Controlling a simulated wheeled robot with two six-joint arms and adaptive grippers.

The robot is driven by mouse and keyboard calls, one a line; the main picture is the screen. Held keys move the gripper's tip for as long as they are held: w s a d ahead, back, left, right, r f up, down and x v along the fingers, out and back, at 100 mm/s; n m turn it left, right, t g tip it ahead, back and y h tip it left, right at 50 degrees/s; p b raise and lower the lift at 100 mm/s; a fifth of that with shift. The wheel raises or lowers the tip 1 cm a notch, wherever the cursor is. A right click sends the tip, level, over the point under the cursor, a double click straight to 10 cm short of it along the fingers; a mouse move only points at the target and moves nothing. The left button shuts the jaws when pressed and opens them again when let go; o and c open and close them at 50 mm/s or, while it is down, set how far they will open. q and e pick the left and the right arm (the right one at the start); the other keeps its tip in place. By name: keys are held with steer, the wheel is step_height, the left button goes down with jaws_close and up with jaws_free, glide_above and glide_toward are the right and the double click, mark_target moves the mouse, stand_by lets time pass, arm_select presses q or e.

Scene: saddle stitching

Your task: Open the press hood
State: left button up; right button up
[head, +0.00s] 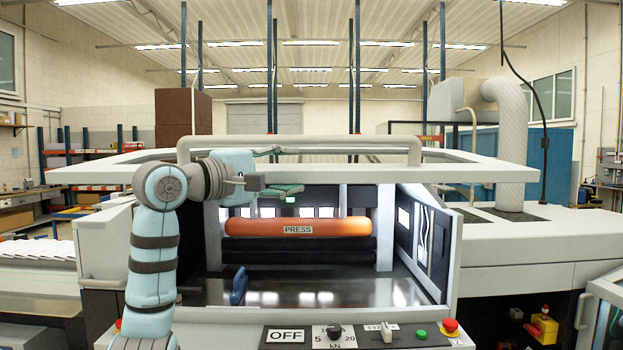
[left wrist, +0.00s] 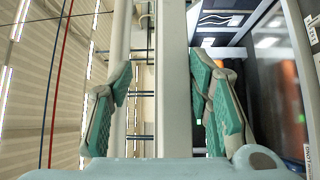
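The press hood (head: 485,172) is a pale grey frame that stands raised above the press bed, with the lit interior showing beneath it. A tubular grey handle (head: 385,139) runs along its front edge. My left gripper (head: 288,172) is at the handle and front beam, left of centre, one finger above and one below. In the left wrist view my gripper (left wrist: 165,95) has its green-padded fingers spread wide, with the hood's front beam (left wrist: 176,60) between them. The handle tube (left wrist: 120,35) runs beside the left finger; I cannot tell whether they touch. My right gripper is out of view.
Inside the press is an orange roller marked PRESS (head: 345,227) over a dark shiny bed (head: 330,290). A control panel (head: 360,335) with OFF sign, knob, green button and red stop button is at the front. A grey duct (head: 512,140) rises on the right.

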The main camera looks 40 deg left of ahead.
arm_select(q)
steer(key=shift+s+a+b, duration=0.1)
steer(key=shift+s+b, duration=0.2)
steer(key=shift+s, duration=0.55)
steer(key=s+a+b, duration=0.1)
steer(key=s+b, duration=0.1)
steer(key=s, duration=0.6)
steer(key=shift+s+r, duration=0.3)
steer(key=shift+r, duration=0.1)
steer(key=shift+s, duration=0.1)
